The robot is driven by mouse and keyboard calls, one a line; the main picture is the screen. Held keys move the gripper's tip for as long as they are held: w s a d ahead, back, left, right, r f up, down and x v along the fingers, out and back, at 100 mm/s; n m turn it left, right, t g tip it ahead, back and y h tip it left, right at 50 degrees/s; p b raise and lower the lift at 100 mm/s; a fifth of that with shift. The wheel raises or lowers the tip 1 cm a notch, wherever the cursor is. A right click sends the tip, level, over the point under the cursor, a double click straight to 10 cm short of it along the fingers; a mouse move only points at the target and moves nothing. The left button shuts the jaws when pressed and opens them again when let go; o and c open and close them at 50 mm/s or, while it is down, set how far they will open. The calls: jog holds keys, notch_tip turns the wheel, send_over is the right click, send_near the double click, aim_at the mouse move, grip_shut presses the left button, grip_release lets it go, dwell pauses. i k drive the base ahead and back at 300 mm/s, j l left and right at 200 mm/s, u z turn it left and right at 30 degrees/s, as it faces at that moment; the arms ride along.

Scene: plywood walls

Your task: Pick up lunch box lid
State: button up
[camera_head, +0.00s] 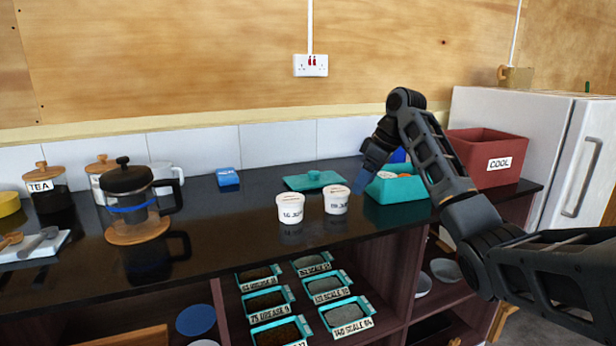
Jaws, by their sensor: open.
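A teal lid (315,181) with a small raised handle lies flat on the black counter; I take it for the lunch box lid. The teal lunch box (398,190) stands open to the right of it, with something pale and orange inside. My gripper (366,178) is between the two, above the counter, closer to the box's left side than to the lid. It is open and holds nothing that I can see. Its fingers are partly hidden by the wrist and seen at an angle. My forearm covers part of the box's right side.
Two white tubs (291,209) stand just in front of the lid. A red COOL crate (486,157) is at the right, beside the white fridge (535,140). A blue packet (228,178) and a French press (130,200) are to the left. Labelled trays fill the shelf below.

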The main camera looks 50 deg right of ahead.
aim_at(314, 179)
jog(key=i+l, duration=0.7)
